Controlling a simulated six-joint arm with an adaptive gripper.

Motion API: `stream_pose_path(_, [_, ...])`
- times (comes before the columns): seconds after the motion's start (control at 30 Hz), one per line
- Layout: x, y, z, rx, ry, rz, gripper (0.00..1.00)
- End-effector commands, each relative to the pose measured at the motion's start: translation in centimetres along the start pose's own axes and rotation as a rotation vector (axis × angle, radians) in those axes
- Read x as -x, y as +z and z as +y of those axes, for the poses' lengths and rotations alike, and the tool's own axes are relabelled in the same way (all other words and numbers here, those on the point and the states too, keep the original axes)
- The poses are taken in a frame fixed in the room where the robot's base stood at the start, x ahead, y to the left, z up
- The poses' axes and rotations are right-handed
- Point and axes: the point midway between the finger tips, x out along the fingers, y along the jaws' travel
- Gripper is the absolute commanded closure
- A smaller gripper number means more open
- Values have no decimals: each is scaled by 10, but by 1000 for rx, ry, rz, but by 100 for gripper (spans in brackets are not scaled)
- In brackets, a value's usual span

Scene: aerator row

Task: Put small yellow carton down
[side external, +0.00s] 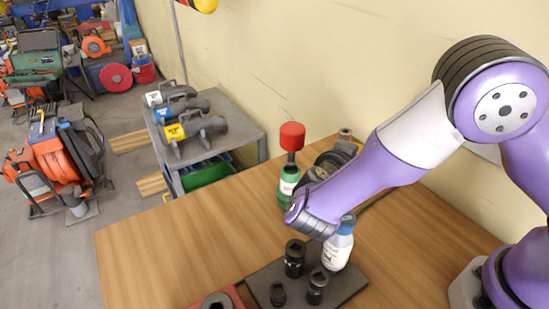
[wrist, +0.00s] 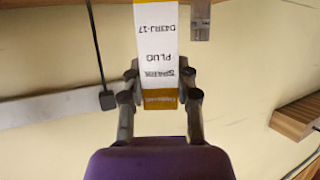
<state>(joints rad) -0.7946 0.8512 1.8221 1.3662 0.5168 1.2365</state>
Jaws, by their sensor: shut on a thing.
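The small yellow carton (wrist: 156,40) shows in the wrist view, with yellow at its ends and a white label reading "SPARK PLUG D43RJ-17" upside down. My gripper (wrist: 160,75) is shut on it, one finger on each side near its lower yellow end. The carton reaches up past the top edge of that view, so its far end is cut off. In the side view neither the carton nor the gripper fingers can be made out; my arm's end is over the wooden table (side external: 160,245).
On the table, a dark mat (side external: 345,289) bears black sockets (side external: 294,260). A white bottle (side external: 338,247) stands by my arm; a green bottle (side external: 287,184) and red-headed object (side external: 291,137) are behind. A red tray (side external: 238,297) is at front. The table's left part is clear.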

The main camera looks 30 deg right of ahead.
Motion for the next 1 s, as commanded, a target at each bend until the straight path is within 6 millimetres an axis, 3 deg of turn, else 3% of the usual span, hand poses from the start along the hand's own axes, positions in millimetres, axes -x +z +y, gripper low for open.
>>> stream_pose_path(1.0, [-6,15,0,1,-1,0,100])
